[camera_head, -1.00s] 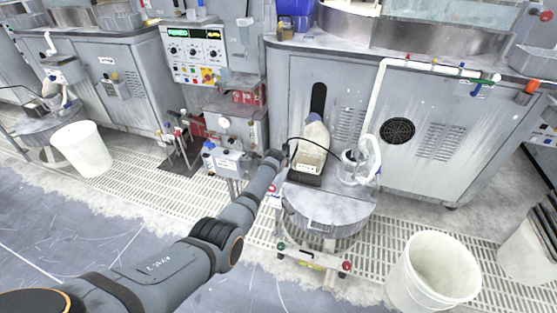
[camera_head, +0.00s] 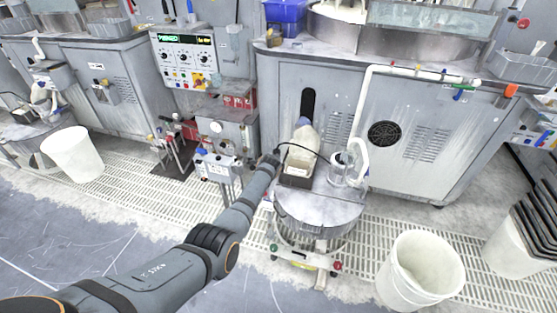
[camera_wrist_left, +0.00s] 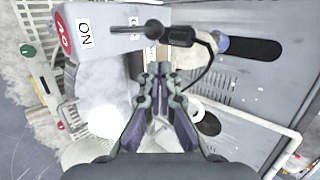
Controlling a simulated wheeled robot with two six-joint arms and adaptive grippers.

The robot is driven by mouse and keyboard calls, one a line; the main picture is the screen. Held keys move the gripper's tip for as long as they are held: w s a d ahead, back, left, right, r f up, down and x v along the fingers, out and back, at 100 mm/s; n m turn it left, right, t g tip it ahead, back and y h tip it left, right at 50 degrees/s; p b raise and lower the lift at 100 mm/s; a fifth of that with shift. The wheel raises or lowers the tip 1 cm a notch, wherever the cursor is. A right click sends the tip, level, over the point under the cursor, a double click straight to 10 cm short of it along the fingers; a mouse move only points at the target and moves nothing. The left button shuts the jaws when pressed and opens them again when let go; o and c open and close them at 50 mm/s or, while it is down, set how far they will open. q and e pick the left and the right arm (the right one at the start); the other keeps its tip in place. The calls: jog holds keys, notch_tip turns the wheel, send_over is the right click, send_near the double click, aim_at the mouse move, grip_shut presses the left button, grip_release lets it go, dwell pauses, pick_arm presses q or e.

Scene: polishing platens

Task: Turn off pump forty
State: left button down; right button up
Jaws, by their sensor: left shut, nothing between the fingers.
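In the left wrist view a light box face (camera_wrist_left: 108,62) fills the upper left, with a white "ON" label (camera_wrist_left: 84,33) and a red marking (camera_wrist_left: 62,33) beside it. A black lever-like or plug-like part (camera_wrist_left: 150,32) stands out next to the label, with a thin black cable leaving it. My left gripper (camera_wrist_left: 160,72) is shut and empty, apart from that part in the picture. In the head view my left gripper (camera_head: 272,158) is at the left edge of the round stand (camera_head: 320,208), beside a labelled dark-based box (camera_head: 297,171). Which unit is pump forty is unclear.
A glass jug (camera_head: 346,172) with white tubing stands on the round stand, near a pale bottle (camera_head: 302,137). A control panel (camera_head: 188,60) is at the back left. White buckets (camera_head: 420,270) (camera_head: 72,153) stand on the floor. The machine cabinet (camera_head: 345,95) closes off the back.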

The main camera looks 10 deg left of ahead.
pick_arm(q)
jog(key=w+d+r+p+v, duration=0.1)
jog(key=p+v, duration=0.2)
jog(key=v, duration=0.8)
jog(key=shift+r+p, duration=0.2)
jog(key=shift+p, duration=0.2)
pick_arm(e)
jog(key=r, duration=0.5)
jog(key=shift+s+d+r, duration=0.1)
jog(key=shift+s+d, duration=0.1)
jog(key=shift+d, duration=0.1)
pick_arm(q)
jog(key=shift+d, duration=0.1)
